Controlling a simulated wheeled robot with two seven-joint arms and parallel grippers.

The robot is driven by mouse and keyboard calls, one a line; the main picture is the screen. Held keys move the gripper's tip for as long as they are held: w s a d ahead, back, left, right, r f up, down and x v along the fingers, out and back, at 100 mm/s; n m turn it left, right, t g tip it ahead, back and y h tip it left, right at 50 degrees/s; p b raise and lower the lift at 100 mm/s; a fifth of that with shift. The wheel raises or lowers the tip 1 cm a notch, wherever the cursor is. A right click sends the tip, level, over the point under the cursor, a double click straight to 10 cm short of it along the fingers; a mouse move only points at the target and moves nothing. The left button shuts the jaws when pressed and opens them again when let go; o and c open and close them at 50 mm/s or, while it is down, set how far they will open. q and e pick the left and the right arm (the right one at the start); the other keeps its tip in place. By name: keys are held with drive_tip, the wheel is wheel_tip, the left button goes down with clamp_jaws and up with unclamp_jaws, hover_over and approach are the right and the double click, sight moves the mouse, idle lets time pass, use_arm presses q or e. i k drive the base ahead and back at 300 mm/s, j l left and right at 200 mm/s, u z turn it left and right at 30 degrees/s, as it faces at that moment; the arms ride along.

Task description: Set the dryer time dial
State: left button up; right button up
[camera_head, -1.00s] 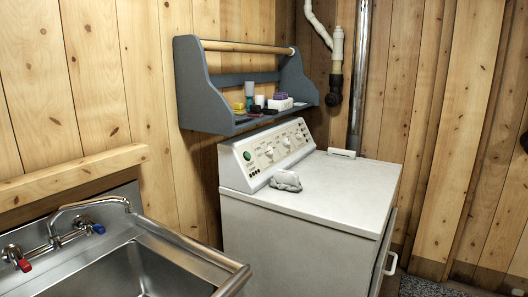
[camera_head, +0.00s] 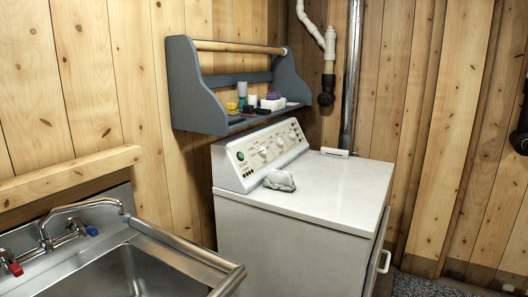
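The white dryer (camera_head: 300,235) stands in the middle of the view, beside the sink. Its slanted control panel (camera_head: 262,157) runs along the back left of the top. The panel carries a row of round pale dials, including one dial (camera_head: 263,153) near the front, another dial (camera_head: 279,143) in the middle and a third dial (camera_head: 293,135) farther back. A green round spot (camera_head: 240,156) sits at the panel's near end. The dial markings are too small to read. Neither of my grippers shows.
A crumpled grey cloth (camera_head: 279,181) and a small white item (camera_head: 334,152) lie on the dryer top. A blue-grey shelf (camera_head: 200,118) with small items hangs above the panel. A steel sink (camera_head: 180,254) stands at left. Dark floor (camera_head: 425,287) shows at right.

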sight(262, 151)
drive_tip(key=i+l, duration=0.1)
drive_tip(key=l, duration=0.5)
drive_tip(key=i+l+u, duration=0.2)
drive_tip(key=l+u, duration=0.2)
drive_tip(key=l, duration=0.9)
drive_tip(key=l+u, duration=0.4)
drive_tip(key=l, duration=0.85)
drive_tip(key=i+l+u, duration=0.25)
drive_tip(key=l, duration=0.4)
drive_tip(key=l+u, duration=0.2)
drive_tip(key=l, duration=0.5)
drive_tip(key=i+l+u, duration=0.25)
drive_tip(key=l, duration=0.45)
drive_tip(key=i+l+u, duration=0.15)
drive_tip(key=l+u, duration=0.15)
drive_tip(key=l, duration=0.9)
drive_tip(key=l+u, duration=0.25)
drive_tip(key=l, duration=0.9)
drive_tip(key=i, duration=0.05)
